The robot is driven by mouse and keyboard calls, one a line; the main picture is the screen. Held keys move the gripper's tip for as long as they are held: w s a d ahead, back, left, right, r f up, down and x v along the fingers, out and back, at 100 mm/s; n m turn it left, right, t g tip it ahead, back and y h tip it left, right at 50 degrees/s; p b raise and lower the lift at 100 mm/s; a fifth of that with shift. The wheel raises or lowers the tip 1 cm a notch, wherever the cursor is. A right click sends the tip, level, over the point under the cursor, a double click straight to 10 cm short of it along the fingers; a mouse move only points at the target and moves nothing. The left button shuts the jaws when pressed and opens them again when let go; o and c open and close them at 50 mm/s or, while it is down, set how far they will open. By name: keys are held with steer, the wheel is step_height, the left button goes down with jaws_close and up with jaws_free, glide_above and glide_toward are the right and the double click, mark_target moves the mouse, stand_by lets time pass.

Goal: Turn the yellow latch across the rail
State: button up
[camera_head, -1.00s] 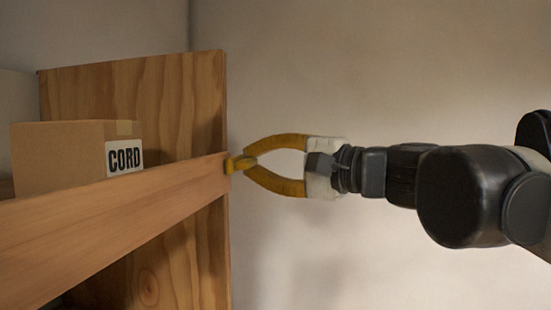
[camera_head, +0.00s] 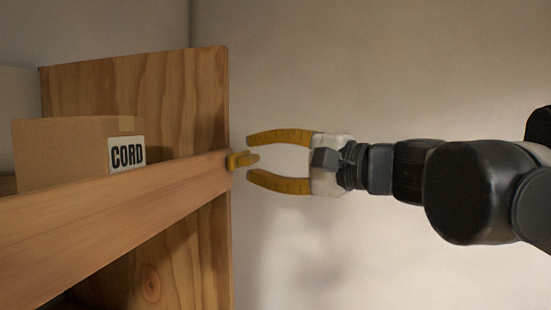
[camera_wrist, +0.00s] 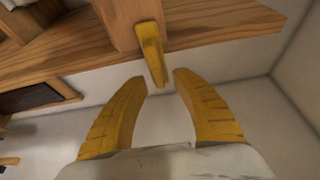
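The yellow latch (camera_head: 242,160) sits at the right end of the wooden rail (camera_head: 120,212), by the upright wooden side panel (camera_head: 185,100). In the wrist view the latch (camera_wrist: 151,52) is a narrow yellow bar on the wood, with its free end pointing toward my gripper. My gripper (camera_head: 249,158) has two curved yellow fingers, spread apart with nothing held. Its tips are just right of the latch in the head view. In the wrist view the latch's end lies just beyond the gap between the fingertips (camera_wrist: 160,78). The latch's pivot is not clear.
A cardboard box (camera_head: 65,152) labelled CORD stands on the shelf behind the rail. The wall (camera_head: 400,70) is plain, and the space around my gripper is free. A dark panel (camera_wrist: 40,97) shows at left in the wrist view.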

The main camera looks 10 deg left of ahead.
steer(key=v, duration=1.1)
steer(key=shift+s, duration=0.15)
steer(key=s+d+f+n+g+h+b, duration=0.2)
steer(key=f+h+b, duration=0.5)
steer(key=f+b, duration=2.3)
steer(key=s+d+f+n+h+b, duration=0.1)
steer(key=s+d+f+h+b, duration=0.1)
steer(key=f, duration=1.6)
steer(key=s+d+f+n+h+b, duration=0.1)
steer(key=d+f+h+b, duration=0.3)
steer(key=d+f, duration=0.5)
steer(key=s+d+f+n+t+h+b, duration=0.1)
steer(key=s+d+f+h+b, duration=0.2)
steer(key=f, duration=2.5)
steer(key=s+d+b, duration=0.1)
steer(key=d+b, duration=0.1)
steer(key=b, duration=0.1)
steer(key=shift+d+n, duration=0.3)
steer(key=shift+d, duration=0.05)
